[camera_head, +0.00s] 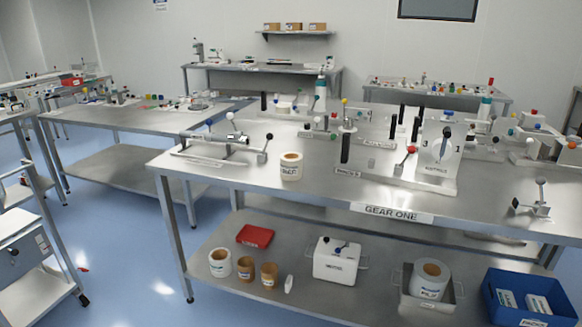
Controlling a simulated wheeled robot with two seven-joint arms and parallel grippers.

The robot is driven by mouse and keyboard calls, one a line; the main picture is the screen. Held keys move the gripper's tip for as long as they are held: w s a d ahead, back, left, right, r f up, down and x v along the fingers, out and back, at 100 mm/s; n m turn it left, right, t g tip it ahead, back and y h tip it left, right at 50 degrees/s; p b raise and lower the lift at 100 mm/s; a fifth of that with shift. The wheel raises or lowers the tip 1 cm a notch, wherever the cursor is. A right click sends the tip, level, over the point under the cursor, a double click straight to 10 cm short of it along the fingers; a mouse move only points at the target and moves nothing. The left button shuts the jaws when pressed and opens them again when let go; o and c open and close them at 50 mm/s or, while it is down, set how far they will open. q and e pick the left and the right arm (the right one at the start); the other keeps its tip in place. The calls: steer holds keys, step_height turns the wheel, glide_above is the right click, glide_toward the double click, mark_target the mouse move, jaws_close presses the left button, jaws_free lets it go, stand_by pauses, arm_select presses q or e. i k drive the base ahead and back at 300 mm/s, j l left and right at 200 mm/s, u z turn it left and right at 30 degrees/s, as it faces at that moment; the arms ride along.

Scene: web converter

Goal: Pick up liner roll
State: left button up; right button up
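A short white roll with a tan rim and a dark printed label (291,166) stands upright near the front left of the table marked GEAR ONE; its label is too small to read surely. On the lower shelf stand a white roll (220,263), two brown rolls, one left (248,269) and one right (269,274), and a larger white roll (430,283) in a metal tray. I cannot tell from the labels which one is the liner roll. Neither of my grippers is in view.
The GEAR ONE table (390,213) carries a lever fixture (222,148), a white dial panel (437,160) and several posts. Its lower shelf holds a red tray (255,236), a white box (336,262) and a blue bin (508,300). Blue floor is open at the left.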

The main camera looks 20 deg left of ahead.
mark_target(290, 162)
steer(key=i, duration=0.8)
steer(key=i+l+u, duration=0.15)
steer(key=i, duration=0.6)
